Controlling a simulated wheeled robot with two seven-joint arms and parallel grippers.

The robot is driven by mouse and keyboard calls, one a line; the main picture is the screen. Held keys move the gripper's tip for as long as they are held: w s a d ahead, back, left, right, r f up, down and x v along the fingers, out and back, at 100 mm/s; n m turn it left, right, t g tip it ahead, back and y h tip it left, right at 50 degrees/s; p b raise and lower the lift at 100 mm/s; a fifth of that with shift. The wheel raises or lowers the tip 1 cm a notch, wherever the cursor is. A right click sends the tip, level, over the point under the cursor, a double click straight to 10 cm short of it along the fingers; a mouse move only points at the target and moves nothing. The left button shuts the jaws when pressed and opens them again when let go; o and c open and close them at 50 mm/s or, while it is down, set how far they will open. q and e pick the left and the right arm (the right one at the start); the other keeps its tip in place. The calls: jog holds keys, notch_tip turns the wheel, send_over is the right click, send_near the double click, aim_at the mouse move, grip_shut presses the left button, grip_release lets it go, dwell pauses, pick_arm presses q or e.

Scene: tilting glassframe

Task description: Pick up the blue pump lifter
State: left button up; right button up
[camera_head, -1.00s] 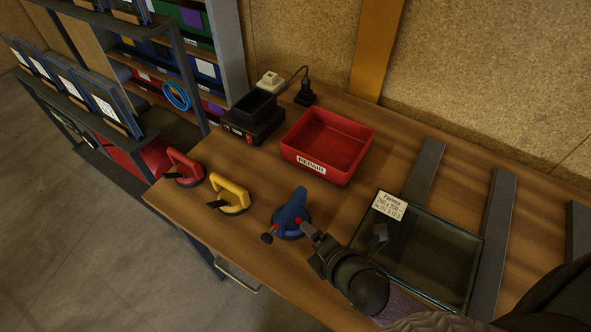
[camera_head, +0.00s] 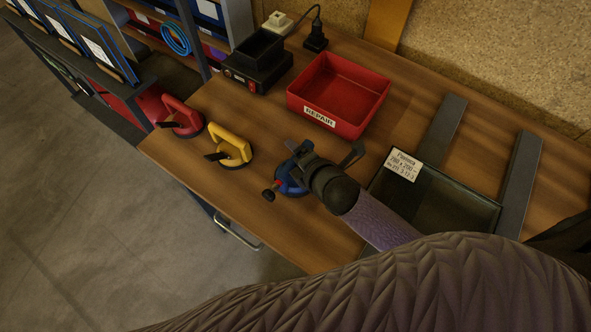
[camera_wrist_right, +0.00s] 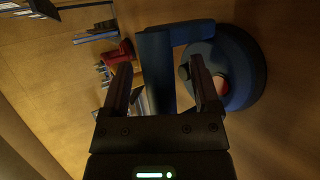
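The blue pump lifter (camera_head: 291,181) stands on the wooden bench, partly hidden in the head view by my right gripper (camera_head: 327,154). Its black-and-red pump end sticks out to the left. In the right wrist view, the lifter's blue handle (camera_wrist_right: 156,80) lies between the two fingers of my right gripper (camera_wrist_right: 161,65). The fingers are spread, and a gap shows on the handle's right side. The round blue base (camera_wrist_right: 250,68) lies to the right, partly behind the right finger. My left gripper is not in view.
A yellow lifter (camera_head: 230,148) and a red lifter (camera_head: 181,118) stand left of the blue one. A red repair bin (camera_head: 338,95) is behind it. A labelled glass pane (camera_head: 450,190) lies to the right across dark bars (camera_head: 519,180). A black device (camera_head: 256,65) stands at the back.

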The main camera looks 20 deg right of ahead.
grip_shut()
jog(key=shift+r, duration=0.15)
